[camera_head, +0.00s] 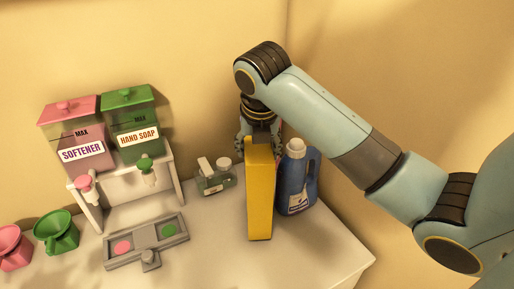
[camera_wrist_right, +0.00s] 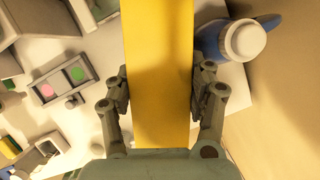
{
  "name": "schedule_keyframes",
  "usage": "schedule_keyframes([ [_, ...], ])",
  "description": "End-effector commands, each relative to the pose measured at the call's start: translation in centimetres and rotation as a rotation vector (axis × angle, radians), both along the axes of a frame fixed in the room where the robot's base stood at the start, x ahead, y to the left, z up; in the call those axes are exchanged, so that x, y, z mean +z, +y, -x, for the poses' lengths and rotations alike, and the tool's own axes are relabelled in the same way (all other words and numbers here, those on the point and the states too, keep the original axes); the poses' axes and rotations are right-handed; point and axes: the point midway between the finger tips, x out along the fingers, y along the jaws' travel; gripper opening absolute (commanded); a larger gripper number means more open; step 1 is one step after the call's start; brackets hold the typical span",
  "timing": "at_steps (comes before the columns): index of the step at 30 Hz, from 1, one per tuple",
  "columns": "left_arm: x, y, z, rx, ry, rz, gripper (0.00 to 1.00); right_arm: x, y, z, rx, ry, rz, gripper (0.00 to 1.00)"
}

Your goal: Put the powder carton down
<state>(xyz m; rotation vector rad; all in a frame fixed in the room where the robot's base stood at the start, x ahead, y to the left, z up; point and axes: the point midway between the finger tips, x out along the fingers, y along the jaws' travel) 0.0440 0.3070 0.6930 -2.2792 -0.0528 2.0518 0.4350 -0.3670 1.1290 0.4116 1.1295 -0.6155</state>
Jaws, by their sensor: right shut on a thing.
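The powder carton (camera_head: 260,195) is a tall yellow box, roughly upright, in the middle of the head view. My right gripper (camera_head: 259,140) reaches down from above and is shut on the carton's upper part. In the right wrist view the carton (camera_wrist_right: 158,75) runs between the two fingers of the gripper (camera_wrist_right: 160,100), with a finger against each side. The carton's lower end appears at or just above the white counter (camera_head: 205,245); I cannot tell if it touches. My left gripper is not in view.
A blue bottle (camera_head: 297,180) stands close right of the carton. Softener (camera_head: 82,145) and hand soap (camera_head: 136,135) dispensers, a grey tray (camera_head: 123,260), and pink (camera_head: 14,250) and green (camera_head: 57,235) cups are left. Counter front is free.

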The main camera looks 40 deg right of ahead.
Motion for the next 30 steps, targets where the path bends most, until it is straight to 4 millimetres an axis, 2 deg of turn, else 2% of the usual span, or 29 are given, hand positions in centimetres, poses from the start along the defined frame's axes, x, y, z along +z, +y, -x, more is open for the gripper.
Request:
schedule_keyframes([
  [14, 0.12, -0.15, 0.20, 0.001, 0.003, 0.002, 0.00, -0.86, -0.02, -0.10, 0.001, -0.005, 0.002, 0.00],
  [15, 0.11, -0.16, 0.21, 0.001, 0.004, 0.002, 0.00, -1.00, 0.00, 0.00, 0.001, -0.001, 0.001, 0.58],
  [20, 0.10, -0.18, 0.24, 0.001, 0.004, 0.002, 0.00, -1.00, 0.00, 0.00, 0.001, -0.001, 0.001, 0.78],
  [30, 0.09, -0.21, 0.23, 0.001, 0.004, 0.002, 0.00, -0.51, -0.09, -0.14, 0.000, -0.003, 0.001, 0.78],
])
